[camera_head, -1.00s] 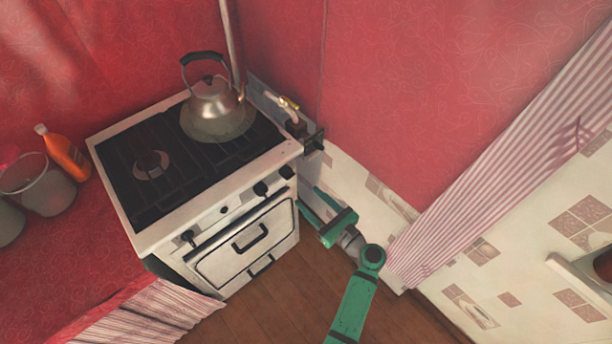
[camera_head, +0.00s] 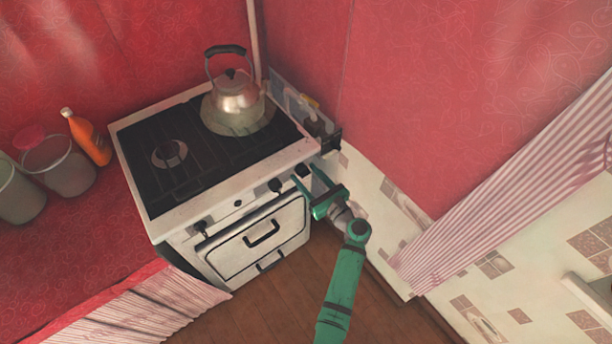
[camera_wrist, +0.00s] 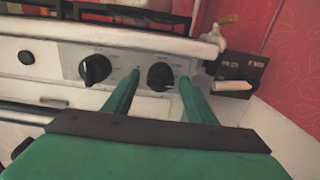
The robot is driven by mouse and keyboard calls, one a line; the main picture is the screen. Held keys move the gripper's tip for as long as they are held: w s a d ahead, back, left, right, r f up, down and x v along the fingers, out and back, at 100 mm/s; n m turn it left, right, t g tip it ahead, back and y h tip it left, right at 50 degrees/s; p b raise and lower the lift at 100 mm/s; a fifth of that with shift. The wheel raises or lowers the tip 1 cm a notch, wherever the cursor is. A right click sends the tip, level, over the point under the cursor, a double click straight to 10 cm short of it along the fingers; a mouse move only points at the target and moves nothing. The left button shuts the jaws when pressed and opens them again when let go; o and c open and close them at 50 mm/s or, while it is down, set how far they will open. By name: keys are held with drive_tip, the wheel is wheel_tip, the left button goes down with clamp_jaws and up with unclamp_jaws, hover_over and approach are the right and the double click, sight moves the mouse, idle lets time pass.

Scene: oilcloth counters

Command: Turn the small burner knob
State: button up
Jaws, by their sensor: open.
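The white stove (camera_head: 190,212) has black knobs along its front panel. The rightmost knob (camera_head: 302,170) also shows in the wrist view (camera_wrist: 160,76). Another black knob (camera_head: 275,185) is to its left, also in the wrist view (camera_wrist: 95,69), and one more (camera_head: 201,227) sits at the far left. I cannot tell which belongs to the small burner (camera_head: 169,154). My green gripper (camera_head: 309,177) is open at the stove's right front. In the wrist view its fingertips (camera_wrist: 160,79) appear on either side of the rightmost knob; contact cannot be told.
A metal kettle (camera_head: 236,92) stands on the back of the stove. A gas valve (camera_wrist: 222,28) and a dark box (camera_wrist: 243,67) are right of the panel, near the wall. An orange bottle (camera_head: 88,138) and buckets stand left. Wooden floor (camera_head: 265,300) is clear in front.

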drive_tip(key=c, duration=1)
drive_tip(key=shift+n, duration=0.4)
drive_tip(key=n, duration=1.3)
drive_tip(key=shift+n, duration=2)
